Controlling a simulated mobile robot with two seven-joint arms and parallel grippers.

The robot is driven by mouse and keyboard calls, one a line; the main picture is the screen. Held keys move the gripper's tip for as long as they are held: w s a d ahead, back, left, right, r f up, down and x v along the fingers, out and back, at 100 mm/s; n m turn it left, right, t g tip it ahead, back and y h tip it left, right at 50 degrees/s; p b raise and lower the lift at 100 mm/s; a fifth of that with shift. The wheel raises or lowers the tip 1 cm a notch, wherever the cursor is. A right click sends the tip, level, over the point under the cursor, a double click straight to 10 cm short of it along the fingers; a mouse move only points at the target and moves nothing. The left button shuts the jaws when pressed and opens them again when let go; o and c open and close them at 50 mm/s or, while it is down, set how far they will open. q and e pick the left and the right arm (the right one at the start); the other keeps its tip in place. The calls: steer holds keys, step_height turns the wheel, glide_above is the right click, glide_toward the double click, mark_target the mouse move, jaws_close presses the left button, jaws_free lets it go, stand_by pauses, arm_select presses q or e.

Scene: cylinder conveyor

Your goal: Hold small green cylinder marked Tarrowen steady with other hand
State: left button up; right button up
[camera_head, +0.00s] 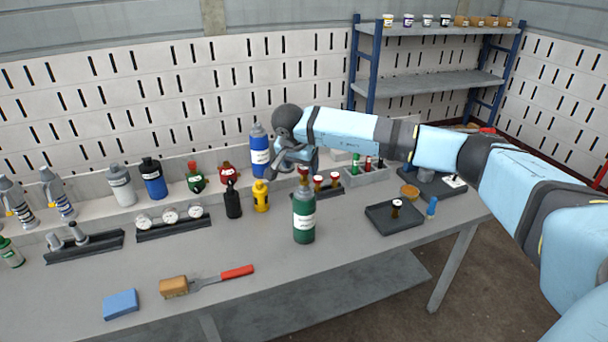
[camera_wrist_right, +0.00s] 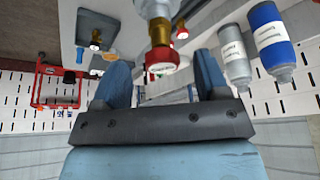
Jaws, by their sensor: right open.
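A green cylinder (camera_head: 304,226) with a white label and a reddish-brown top stands upright at the middle of the bench; its label is too small to read. Another green cylinder (camera_head: 11,252) with a pale label leans at the far left edge, its marking also unreadable. My right gripper (camera_head: 291,168) is open just above and behind the top of the middle cylinder. In the wrist view a red-capped brass valve (camera_wrist_right: 162,62) shows between the open fingers (camera_wrist_right: 162,84); I cannot tell whether they touch it. My left gripper is not in view.
A blue cylinder (camera_head: 260,148) and a yellow one (camera_head: 261,196) stand close left of my right gripper. A black tray (camera_head: 380,224) lies to the right. A red-handled brush (camera_head: 236,272) and a blue sponge (camera_head: 121,304) lie in front. The bench's front middle is mostly clear.

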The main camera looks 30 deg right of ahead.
mark_target(303, 168)
steer(key=x, duration=0.4)
steer(key=shift+w+d+f, duration=0.2)
steer(key=shift+c, duration=0.2)
steer(key=c, duration=1.1)
steer(key=shift+r, duration=0.1)
